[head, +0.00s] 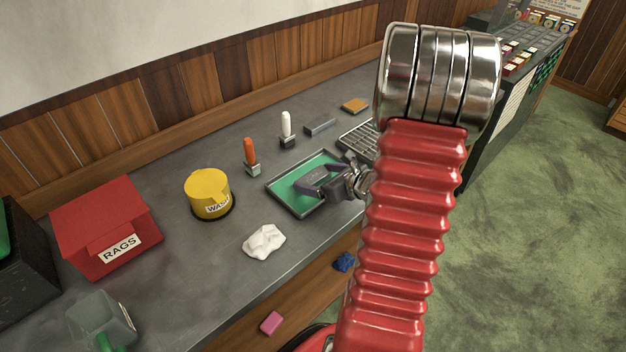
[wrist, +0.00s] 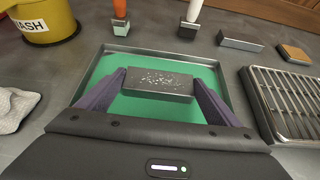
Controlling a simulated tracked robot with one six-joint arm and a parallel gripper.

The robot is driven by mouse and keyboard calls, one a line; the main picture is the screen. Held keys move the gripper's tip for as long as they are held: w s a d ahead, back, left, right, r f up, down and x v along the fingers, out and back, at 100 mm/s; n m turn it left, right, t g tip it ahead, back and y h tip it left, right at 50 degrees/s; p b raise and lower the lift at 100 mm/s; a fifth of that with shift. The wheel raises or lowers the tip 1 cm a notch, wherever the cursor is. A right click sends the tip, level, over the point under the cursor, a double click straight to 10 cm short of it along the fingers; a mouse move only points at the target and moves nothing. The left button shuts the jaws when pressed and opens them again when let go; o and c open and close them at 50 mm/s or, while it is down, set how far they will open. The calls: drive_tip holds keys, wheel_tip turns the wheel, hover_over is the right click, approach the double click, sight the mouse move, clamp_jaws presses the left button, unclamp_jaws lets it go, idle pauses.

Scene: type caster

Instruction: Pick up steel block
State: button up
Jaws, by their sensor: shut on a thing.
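The steel block (wrist: 158,82), a grey bar with pale specks on its upper face, is between the two dark purple fingers of my gripper (wrist: 158,92) in the wrist view. My gripper is shut on it, with a finger at each end. The block is over the green-floored metal tray (wrist: 101,69); I cannot tell whether it touches the floor. In the head view my gripper (head: 316,183) is over the tray (head: 290,207), and my wrist partly hides the tray's right side.
Another grey block (head: 320,124) lies behind the tray, near white-handled (head: 287,128) and orange-handled (head: 251,155) tools. A slatted rack (head: 358,137) is at right. A yellow WASH pot (head: 207,190), white rag (head: 264,242) and red RAGS box (head: 107,230) are left.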

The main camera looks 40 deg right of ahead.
sight(317, 179)
drive_tip(key=shift+r, duration=0.1)
drive_tip(key=shift+c, duration=1.4)
drive_tip(key=shift+r, duration=0.1)
wheel_tip(317, 179, up, 10)
drive_tip(key=shift+w, duration=0.1)
